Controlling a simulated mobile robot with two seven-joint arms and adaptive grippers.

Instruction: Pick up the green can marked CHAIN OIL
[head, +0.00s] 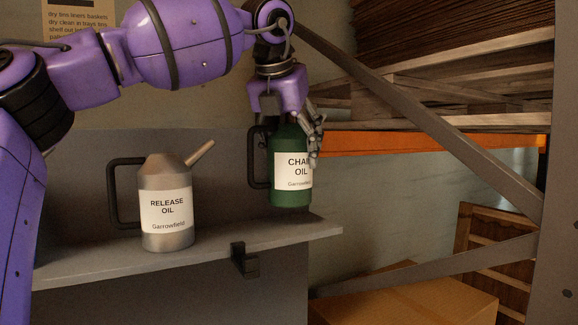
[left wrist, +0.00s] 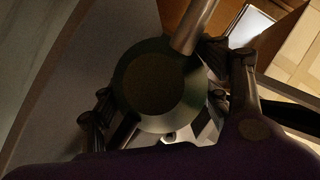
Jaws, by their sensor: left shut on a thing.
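The green can marked CHAIN OIL (head: 291,190) is upright near the right end of the grey shelf (head: 225,246). Its base shows close to the shelf's back edge and appears slightly above the surface, though the gap is hard to judge. My left gripper (head: 292,122) comes down from above and is shut on the upper part of the can, with a finger in front of its label. In the left wrist view, the can's round top (left wrist: 153,84) and spout (left wrist: 196,22) sit between the fingers of my left gripper (left wrist: 165,105). My right gripper is in neither view.
A grey metal can marked RELEASE OIL (head: 167,212), with a spout and black handle, stands on the shelf to the left. A rack with a diagonal brace (head: 420,110) and orange beam (head: 430,144) is at right. A cardboard box (head: 410,300) lies below.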

